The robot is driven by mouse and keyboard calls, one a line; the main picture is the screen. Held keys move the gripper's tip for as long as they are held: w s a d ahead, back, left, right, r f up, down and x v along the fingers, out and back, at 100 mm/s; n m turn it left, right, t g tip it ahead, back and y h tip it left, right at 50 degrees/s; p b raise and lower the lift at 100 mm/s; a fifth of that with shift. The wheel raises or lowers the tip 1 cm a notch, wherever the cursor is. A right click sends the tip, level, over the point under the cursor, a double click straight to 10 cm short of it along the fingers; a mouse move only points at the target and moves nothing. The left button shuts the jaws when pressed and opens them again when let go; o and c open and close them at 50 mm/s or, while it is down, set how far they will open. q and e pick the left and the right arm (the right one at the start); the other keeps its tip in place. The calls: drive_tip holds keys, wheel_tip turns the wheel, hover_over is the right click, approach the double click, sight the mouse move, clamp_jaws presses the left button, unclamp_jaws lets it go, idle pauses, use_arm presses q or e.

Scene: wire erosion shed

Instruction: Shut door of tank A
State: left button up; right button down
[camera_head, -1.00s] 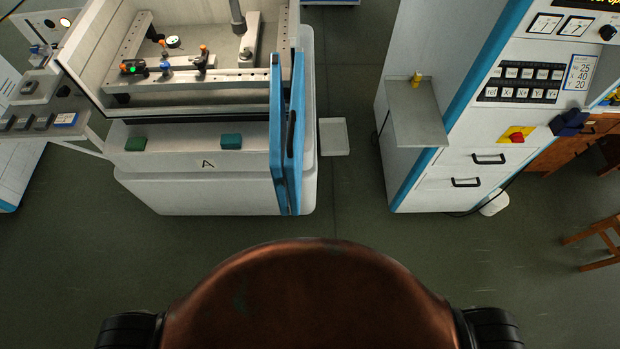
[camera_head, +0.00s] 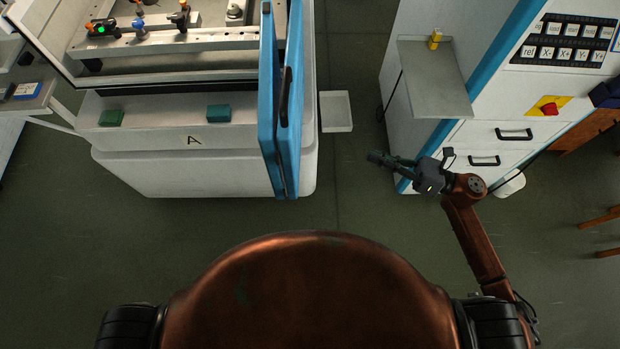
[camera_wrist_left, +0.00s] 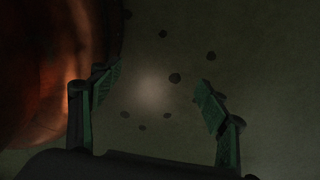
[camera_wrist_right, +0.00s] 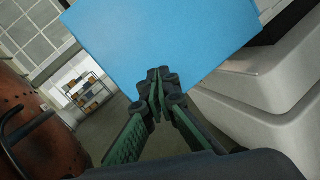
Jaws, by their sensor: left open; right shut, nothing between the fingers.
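Tank A (camera_head: 165,168) is the white machine at the left of the head view, marked with a letter A. Its blue door (camera_head: 268,110) stands folded at the tank's right end, with a second blue panel beside it bearing a black handle (camera_head: 285,98). The front of the tank is open. My right gripper (camera_head: 374,157) is shut and empty, to the right of the door and apart from it. In the right wrist view the gripper (camera_wrist_right: 155,75) points at a blue panel (camera_wrist_right: 165,35). My left gripper (camera_wrist_left: 158,85) is open and empty over the dark floor.
A white control cabinet (camera_head: 412,90) with a grey shelf (camera_head: 430,75) stands right of the tank, close to my right arm. A small white step (camera_head: 336,112) juts from the tank's right side.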

drive_tip(key=s+a+r+n+g, duration=0.2)
drive_tip(key=s+a+n+g, duration=0.35)
drive_tip(key=s+n, duration=0.25)
use_arm(q)
drive_tip(key=shift+s+d+f, duration=0.1)
drive_tip(key=shift+s+f, duration=0.1)
drive_tip(key=shift+s, duration=0.25)
drive_tip(key=shift+s+d+f, duration=0.1)
drive_tip(key=shift+s+f, duration=0.05)
drive_tip(key=shift+s, duration=0.3)
use_arm(e)
drive_tip(key=a, duration=1.2)
drive_tip(key=shift+w+a, duration=0.35)
drive_tip(key=shift+w, duration=0.05)
use_arm(q)
drive_tip(key=shift+s+a, duration=0.1)
drive_tip(key=shift+s, duration=0.05)
use_arm(e)
drive_tip(key=shift+f, duration=0.1)
